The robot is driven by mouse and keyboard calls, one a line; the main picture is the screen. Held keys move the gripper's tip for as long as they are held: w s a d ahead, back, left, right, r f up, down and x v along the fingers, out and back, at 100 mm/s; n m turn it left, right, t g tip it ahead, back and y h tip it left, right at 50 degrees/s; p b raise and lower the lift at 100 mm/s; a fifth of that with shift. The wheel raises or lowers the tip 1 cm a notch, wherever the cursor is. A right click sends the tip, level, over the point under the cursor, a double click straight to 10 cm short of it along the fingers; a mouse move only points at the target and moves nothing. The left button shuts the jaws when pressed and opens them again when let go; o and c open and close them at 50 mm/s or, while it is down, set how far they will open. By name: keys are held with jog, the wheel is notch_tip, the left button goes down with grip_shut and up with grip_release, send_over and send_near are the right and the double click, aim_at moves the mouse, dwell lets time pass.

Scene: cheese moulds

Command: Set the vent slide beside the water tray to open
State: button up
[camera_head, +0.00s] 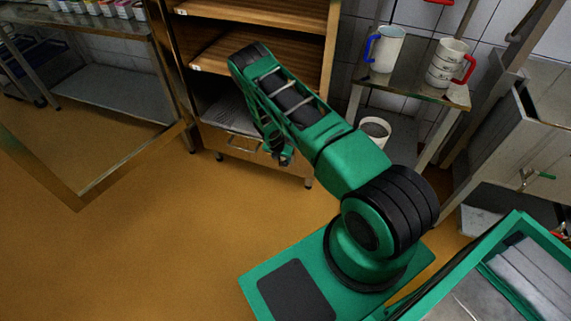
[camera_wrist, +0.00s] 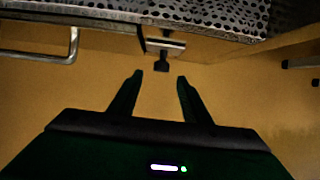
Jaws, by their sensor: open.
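In the wrist view, a small metal bracket with a dark knob, which looks like the vent slide (camera_wrist: 162,66), sits under the edge of a perforated metal sheet. Whether it is set open or shut I cannot tell. A bar handle (camera_wrist: 40,57) to its left appears to belong to the water tray. My gripper (camera_wrist: 160,77) is open and empty. Its two fingertips lie either side of the knob in the picture, slightly nearer the camera; contact is not visible. In the head view my gripper (camera_head: 285,158) is low at the cabinet's front, and the arm hides the slide.
The wooden-shelved cabinet (camera_head: 262,20) stands behind my arm, on legs with castors. A steel shelf (camera_head: 425,88) with jugs and mugs is to its right. A metal table (camera_head: 115,95) is at left. The ochre floor (camera_head: 130,240) in front is clear. The perforated sheet (camera_wrist: 215,12) overhangs above.

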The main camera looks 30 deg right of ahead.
aim_at(284, 163)
jog(key=x, duration=0.7)
jog(key=shift+d+f, duration=0.15)
jog(key=shift+d, duration=0.05)
